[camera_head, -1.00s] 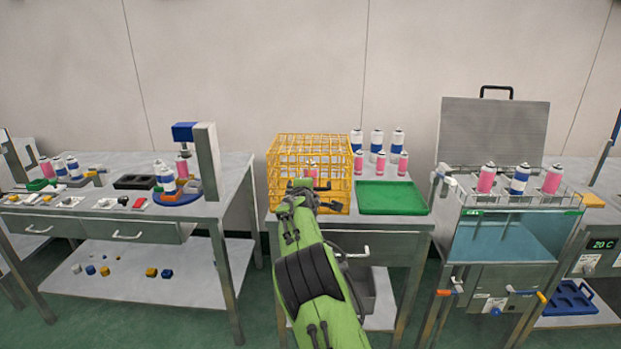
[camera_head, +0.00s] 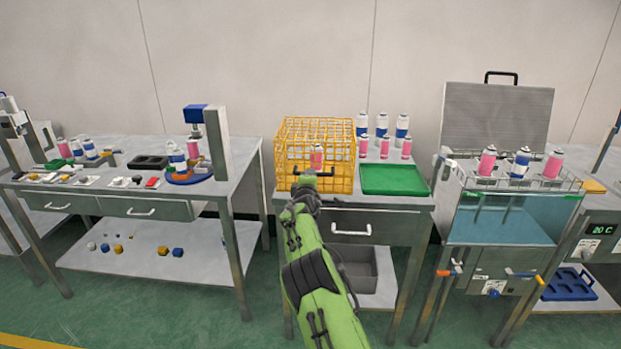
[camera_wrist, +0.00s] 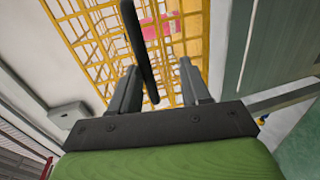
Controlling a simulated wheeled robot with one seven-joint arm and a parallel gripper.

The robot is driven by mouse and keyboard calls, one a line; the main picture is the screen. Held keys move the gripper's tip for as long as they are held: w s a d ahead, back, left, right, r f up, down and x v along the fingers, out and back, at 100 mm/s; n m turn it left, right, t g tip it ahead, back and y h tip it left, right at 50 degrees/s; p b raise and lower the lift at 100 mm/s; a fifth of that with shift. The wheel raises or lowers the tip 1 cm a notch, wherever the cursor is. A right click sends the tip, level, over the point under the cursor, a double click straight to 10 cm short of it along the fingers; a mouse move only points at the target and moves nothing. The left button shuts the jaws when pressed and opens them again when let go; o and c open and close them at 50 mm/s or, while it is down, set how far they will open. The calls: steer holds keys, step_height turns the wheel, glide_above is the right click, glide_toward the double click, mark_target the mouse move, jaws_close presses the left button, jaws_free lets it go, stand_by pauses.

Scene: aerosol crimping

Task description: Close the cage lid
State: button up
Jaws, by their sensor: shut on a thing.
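The yellow wire cage (camera_head: 285,160) stands on the middle table, with a pink can (camera_head: 316,157) inside. Its lid is hard to tell apart from the other wire sides; the cage looks boxed in at the top and front, but I cannot tell if the lid is fully closed. My gripper (camera_head: 309,182) is at the cage's lower front. In the wrist view my gripper (camera_wrist: 160,88) is shut on a black bar-shaped handle (camera_wrist: 138,45), which runs between the fingers with the yellow wires behind. My wrist hides part of the cage front in the head view.
A green tray (camera_head: 395,180) lies right of the cage. Several cans (camera_head: 384,135) stand behind it. A press table (camera_head: 230,200) is at the left, a water bath with cans (camera_head: 510,220) at the right. A drawer handle (camera_head: 351,231) sticks out below the tabletop.

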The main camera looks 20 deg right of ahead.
steer(key=shift+o, duration=1.2)
steer(key=shift+a+f, duration=0.1)
steer(key=shift+f, duration=0.7)
steer(key=shift+s+g, duration=0.1)
steer(key=shift+g, duration=0.2)
steer(key=p+v, duration=0.1)
steer(key=v, duration=1.4)
steer(key=shift+s+r, duration=0.35)
steer(key=shift+r, duration=0.1)
